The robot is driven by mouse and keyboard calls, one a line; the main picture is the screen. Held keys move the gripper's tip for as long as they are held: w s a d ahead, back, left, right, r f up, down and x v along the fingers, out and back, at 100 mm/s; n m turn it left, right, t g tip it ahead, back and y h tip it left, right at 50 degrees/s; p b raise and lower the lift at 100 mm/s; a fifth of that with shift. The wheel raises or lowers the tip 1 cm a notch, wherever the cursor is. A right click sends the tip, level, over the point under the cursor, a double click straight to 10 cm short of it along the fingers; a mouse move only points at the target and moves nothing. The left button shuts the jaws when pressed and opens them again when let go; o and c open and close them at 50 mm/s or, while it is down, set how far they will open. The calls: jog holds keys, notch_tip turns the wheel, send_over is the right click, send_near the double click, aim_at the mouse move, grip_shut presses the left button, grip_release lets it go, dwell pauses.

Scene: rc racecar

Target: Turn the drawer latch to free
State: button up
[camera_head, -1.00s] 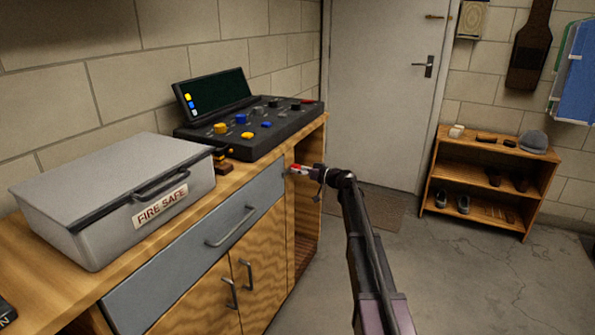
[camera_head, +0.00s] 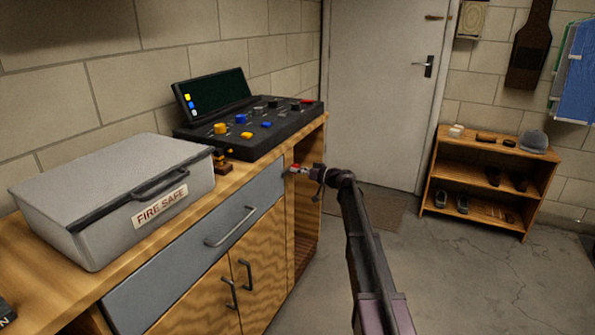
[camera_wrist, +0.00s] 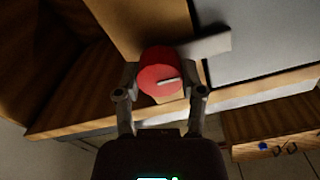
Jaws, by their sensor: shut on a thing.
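The drawer latch is a red round knob (camera_wrist: 158,70) with a pale mark on its face and a grey bar (camera_wrist: 212,43). In the wrist view the bar reaches right from behind the knob, and its end lies across the edge of the grey drawer front (camera_wrist: 265,50). My gripper (camera_wrist: 161,80) is shut on the knob, one finger on each side. In the head view my gripper (camera_head: 300,170) is at the right end of the closed drawer (camera_head: 185,245), with a bit of red showing. The bar cannot be made out there.
The drawer has a grey handle (camera_head: 230,227), with cupboard doors below. A grey fire safe (camera_head: 115,190) and a black control console (camera_head: 250,127) stand on the wooden bench. A shoe shelf (camera_head: 485,180) is at the right.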

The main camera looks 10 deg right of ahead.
jog(key=shift+a, duration=0.1)
jog(key=m, duration=0.4)
jog(key=shift+w, duration=0.1)
jog(key=m, duration=1.3)
jog(key=shift+m, duration=0.3)
jog(key=o, duration=1.1)
jog(key=shift+o, duration=0.2)
